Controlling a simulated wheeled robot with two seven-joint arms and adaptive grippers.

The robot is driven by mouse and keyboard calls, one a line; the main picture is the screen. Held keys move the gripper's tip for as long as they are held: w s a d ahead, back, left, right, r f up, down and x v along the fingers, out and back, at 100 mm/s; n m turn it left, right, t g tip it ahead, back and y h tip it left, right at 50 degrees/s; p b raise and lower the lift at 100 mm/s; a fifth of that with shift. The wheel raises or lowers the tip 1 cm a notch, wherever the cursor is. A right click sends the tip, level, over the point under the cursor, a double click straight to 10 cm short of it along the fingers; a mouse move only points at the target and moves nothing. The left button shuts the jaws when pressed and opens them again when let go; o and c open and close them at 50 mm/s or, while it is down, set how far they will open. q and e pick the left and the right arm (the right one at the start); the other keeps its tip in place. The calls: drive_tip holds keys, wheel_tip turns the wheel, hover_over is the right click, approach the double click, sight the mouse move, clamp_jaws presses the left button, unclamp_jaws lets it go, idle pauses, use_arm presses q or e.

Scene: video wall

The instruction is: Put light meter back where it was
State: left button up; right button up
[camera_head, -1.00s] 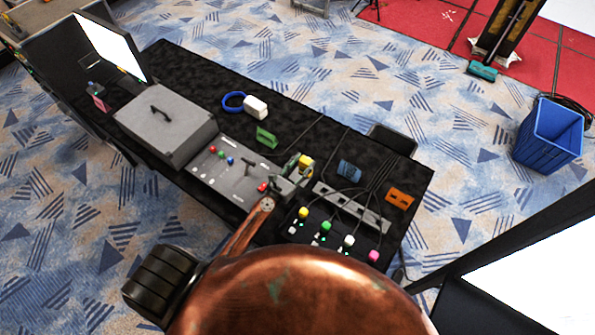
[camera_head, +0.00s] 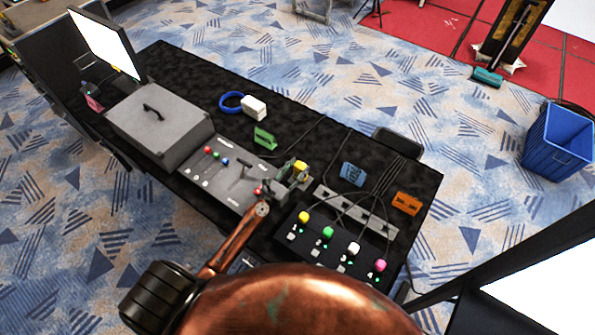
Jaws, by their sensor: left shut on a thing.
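My left gripper (camera_head: 297,174) reaches over the middle of the black-covered table, beside the right end of the grey control panel. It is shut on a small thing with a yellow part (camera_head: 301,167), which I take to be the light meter. The fingers hide much of it, and I cannot tell whether it touches the table. My right gripper is not in view.
The grey control panel (camera_head: 222,178) and a grey case (camera_head: 160,122) lie to the left. A power strip (camera_head: 356,214) with cables and a black box with coloured buttons (camera_head: 336,240) lie to the right. Green (camera_head: 264,138), blue (camera_head: 353,174) and orange (camera_head: 406,203) blocks stand nearby.

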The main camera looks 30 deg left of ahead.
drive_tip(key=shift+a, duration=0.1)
use_arm(q)
drive_tip(key=o, duration=0.8)
drive_tip(key=shift+f, duration=0.15)
drive_tip(key=o, duration=0.5)
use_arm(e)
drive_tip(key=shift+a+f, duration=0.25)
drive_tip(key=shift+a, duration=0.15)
